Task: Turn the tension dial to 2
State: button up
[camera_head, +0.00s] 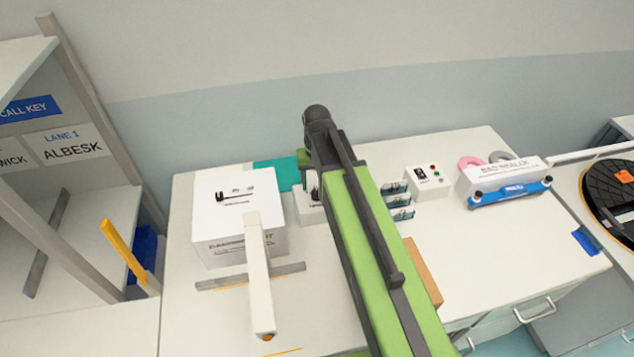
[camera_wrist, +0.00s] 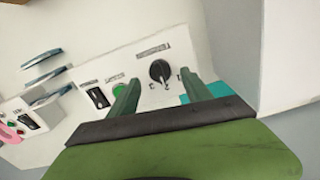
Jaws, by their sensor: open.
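The tension dial (camera_wrist: 160,71) is a round black knob with small marks around it, on a white control panel (camera_wrist: 140,62). Its marks are too small to read. My gripper (camera_wrist: 160,84) is open, its two green fingers apart, one to each side of the dial in the wrist view. I cannot tell whether the fingers touch it. In the head view my arm hides the dial, and only part of the panel's white box (camera_head: 309,209) shows beside it.
A green button (camera_wrist: 118,89) and a black switch (camera_wrist: 97,97) sit left of the dial. A large white box (camera_head: 238,235) with a pale lever stands left of my arm. Blue clips (camera_head: 398,201) and a small control box (camera_head: 428,182) stand to the right.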

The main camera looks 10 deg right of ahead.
notch_tip(320, 180, up, 14)
jog(key=p, duration=1.2)
jog(key=shift+f, duration=0.1)
jog(key=b, duration=0.9)
send_over(317, 191)
jog(key=s, duration=0.3)
notch_tip(317, 191, down, 10)
jog(key=s+f+n+b, duration=0.1)
jog(key=s+f+b, duration=0.1)
jog(key=s, duration=0.4)
jog(key=shift+d+b, duration=0.2)
jog(key=shift+b, duration=0.15)
